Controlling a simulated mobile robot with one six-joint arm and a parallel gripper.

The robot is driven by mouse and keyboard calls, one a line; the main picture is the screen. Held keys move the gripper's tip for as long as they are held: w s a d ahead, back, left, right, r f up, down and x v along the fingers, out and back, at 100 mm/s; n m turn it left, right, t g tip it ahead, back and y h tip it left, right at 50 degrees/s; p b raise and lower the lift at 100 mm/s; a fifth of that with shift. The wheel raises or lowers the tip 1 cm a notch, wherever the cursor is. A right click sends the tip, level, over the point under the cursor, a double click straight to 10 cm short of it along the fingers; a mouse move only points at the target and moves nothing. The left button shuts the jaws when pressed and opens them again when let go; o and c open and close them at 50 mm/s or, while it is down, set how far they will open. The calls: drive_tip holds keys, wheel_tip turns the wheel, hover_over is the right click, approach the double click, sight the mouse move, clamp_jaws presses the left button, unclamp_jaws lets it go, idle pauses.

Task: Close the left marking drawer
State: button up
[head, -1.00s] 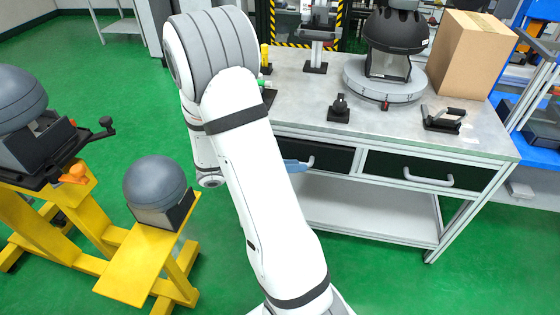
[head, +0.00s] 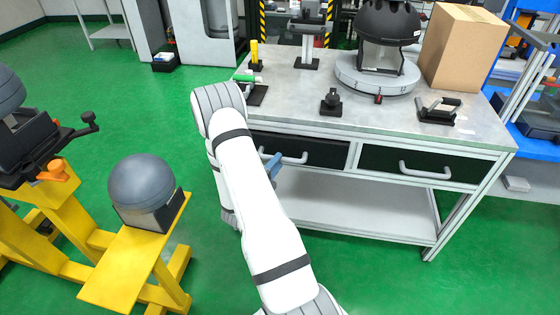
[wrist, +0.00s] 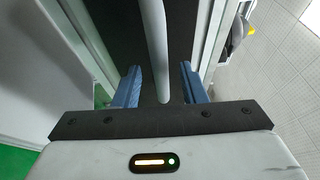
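The left marking drawer (head: 325,152) has a dark front and a pale bar handle (head: 297,159), under the left part of the bench top. I cannot tell how far out it stands. My gripper's blue fingers (head: 270,164) are at the left end of the handle, partly hidden behind my arm. In the wrist view my gripper (wrist: 161,84) is open. The pale handle (wrist: 156,45) runs between its two fingers, with a gap on each side, and the dark drawer front (wrist: 126,38) lies beyond.
The right drawer (head: 375,160) with its own handle is beside it. The bench top (head: 300,107) carries a round turntable (head: 375,80), a cardboard box (head: 462,48) and small fixtures. A yellow stand (head: 120,265) with a grey dome (head: 141,182) is at the left.

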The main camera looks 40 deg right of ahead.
drive_tip(key=shift+x, duration=1.4)
drive_tip(key=shift+c, duration=0.6)
clamp_jaws()
